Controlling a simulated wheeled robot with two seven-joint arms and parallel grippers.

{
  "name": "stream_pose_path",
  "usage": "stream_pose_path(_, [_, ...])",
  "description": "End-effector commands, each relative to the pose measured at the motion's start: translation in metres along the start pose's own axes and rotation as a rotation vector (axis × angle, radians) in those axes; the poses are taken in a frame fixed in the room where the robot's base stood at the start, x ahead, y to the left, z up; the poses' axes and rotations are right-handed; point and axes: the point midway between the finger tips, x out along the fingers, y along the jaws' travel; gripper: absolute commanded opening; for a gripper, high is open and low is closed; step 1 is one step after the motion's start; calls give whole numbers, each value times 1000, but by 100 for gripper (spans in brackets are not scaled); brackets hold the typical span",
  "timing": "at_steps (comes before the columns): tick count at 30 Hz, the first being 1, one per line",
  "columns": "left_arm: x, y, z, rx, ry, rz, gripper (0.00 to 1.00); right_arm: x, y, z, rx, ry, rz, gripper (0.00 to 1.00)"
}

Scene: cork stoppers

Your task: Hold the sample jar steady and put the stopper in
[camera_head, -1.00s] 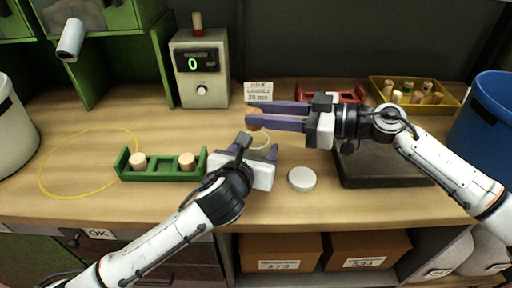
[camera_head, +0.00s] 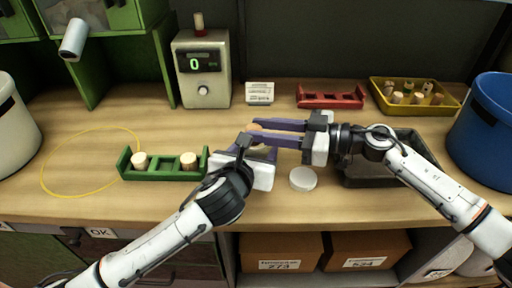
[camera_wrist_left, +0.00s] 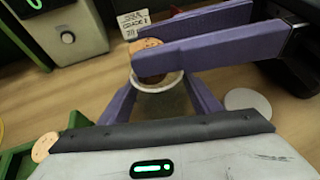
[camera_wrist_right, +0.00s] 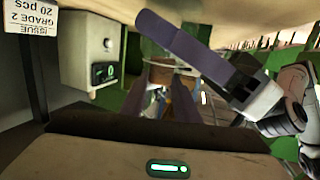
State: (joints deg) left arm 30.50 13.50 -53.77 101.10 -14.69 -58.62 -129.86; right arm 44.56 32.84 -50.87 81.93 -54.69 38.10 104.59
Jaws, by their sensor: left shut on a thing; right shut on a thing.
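My left gripper (camera_head: 255,150) is shut on the sample jar, whose pale round rim (camera_wrist_left: 160,85) shows between its purple fingers in the left wrist view. My right gripper (camera_head: 268,131) reaches in from the right and is shut on a cork stopper (camera_wrist_left: 148,62). The stopper is at the jar's mouth, and its lower part overlaps the rim in the left wrist view. I cannot tell how deep it sits. In the head view the fingers hide most of the jar. The stopper also shows in the right wrist view (camera_wrist_right: 172,75).
A green rack (camera_head: 163,175) with two corks stands left of the jar. A white disc (camera_head: 303,179) lies at the right. Behind are a red rack (camera_head: 331,101), a yellow tray (camera_head: 449,103) of corks, a display box (camera_head: 203,85) and a label card (camera_head: 260,93). A dark tray (camera_head: 365,180) lies under my right arm.

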Motion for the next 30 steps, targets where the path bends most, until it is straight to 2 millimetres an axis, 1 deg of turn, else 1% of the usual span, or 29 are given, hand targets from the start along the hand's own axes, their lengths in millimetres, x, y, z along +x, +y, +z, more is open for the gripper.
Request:
stream_pose_path(1, [0, -1, 2, 0, -8, -2, 28, -2, -1, 21, 23, -27, 2, 8])
stream_pose_path(4, [0, -1, 3, 0, -10, -2, 28, -2, -1, 21, 23, -29, 2, 8])
stream_pose_path(5, [0, -1, 3, 0, -10, -3, 28, -2, -1, 21, 23, -29, 2, 33])
stream_pose_path(6, [0, -1, 3, 0, -11, -3, 28, -2, -1, 22, 23, -29, 3, 40])
stream_pose_path(8, [0, -1, 4, 0, -12, -3, 28, -2, -1, 22, 23, -30, 3, 50])
stream_pose_path(17, [0, 0, 5, 0, -15, -2, 28, -2, -2, 22, 21, -32, -1, 50])
stream_pose_path(20, [0, 0, 6, 0, -16, -1, 28, -6, -2, 22, 20, -32, 0, 50])
stream_pose_path(23, [1, 1, 6, 0, -16, 1, 28, -17, -1, 22, 18, -33, 3, 50])
stream_pose_path(27, [1, 4, 6, 0, -15, 8, 30, -45, 0, 19, 14, -32, 8, 50])
stream_pose_path(30, [1, 4, 5, 0, -13, 7, 29, -67, 1, 16, 12, -27, 12, 50])
